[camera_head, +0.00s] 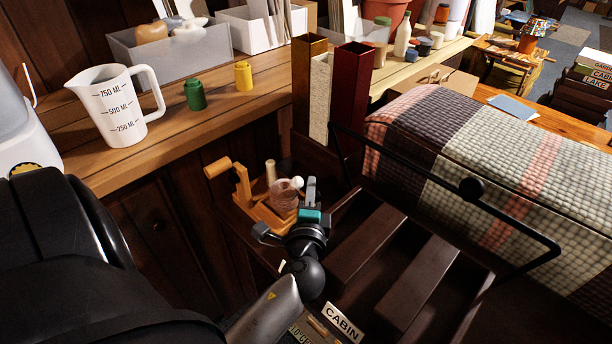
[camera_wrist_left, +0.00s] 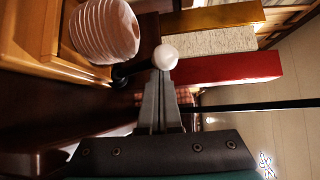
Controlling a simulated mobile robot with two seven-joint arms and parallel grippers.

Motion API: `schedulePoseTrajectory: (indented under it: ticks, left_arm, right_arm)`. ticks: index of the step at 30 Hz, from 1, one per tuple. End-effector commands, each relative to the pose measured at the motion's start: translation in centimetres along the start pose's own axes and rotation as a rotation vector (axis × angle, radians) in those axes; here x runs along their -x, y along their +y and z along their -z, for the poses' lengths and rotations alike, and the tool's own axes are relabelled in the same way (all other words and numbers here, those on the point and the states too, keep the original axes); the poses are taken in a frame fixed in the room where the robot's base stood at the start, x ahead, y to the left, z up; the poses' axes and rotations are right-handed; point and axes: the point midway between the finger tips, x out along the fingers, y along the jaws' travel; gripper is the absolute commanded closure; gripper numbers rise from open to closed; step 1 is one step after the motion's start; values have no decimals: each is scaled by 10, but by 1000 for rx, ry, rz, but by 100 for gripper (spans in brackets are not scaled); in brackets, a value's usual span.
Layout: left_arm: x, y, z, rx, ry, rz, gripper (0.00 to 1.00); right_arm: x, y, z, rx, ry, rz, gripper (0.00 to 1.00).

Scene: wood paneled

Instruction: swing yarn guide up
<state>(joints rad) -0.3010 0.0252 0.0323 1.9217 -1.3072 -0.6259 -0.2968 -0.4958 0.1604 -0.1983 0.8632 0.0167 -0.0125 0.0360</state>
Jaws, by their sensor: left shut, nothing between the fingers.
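The yarn winder (camera_head: 262,212) is a small wooden stand with a crank handle and a pinkish wound yarn ball (camera_head: 285,199). The ribbed yarn ball also shows in the left wrist view (camera_wrist_left: 103,30). The yarn guide appears to be the short dark arm ending in a white knob (camera_wrist_left: 166,57), beside the yarn ball; the knob also shows in the head view (camera_head: 297,182). My left gripper (camera_head: 311,187) is shut and empty. Its fingertips (camera_wrist_left: 160,76) are right at the knob; I cannot tell whether they touch. My right gripper is not in view.
A black bar frame (camera_head: 445,174) runs over dark slats to the right. Tall square tubes (camera_head: 349,95) stand behind the winder. A woven blanket (camera_head: 500,160) lies at right. A wooden shelf at back left holds a measuring jug (camera_head: 118,108) and spools (camera_head: 195,95).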

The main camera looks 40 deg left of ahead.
Motion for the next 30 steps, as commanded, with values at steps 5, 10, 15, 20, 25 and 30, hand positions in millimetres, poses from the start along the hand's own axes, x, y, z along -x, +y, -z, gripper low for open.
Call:
schedulePoseTrajectory:
  ticks: [5,10,15,20,25,30]
  left_arm:
    - [36,9,0,4,3,-4,100]
    - [68,9,-1,5,6,-3,100]
    - [97,8,-2,7,7,-3,100]
    - [117,7,-2,9,8,-1,100]
    - [127,6,-3,11,7,1,100]
    - [129,6,-3,11,7,2,100]
  right_arm:
    - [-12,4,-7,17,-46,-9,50]
    - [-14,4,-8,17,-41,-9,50]
    - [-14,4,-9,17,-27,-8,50]
    - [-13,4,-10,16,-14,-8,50]
    - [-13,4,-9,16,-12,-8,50]
    - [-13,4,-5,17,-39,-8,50]
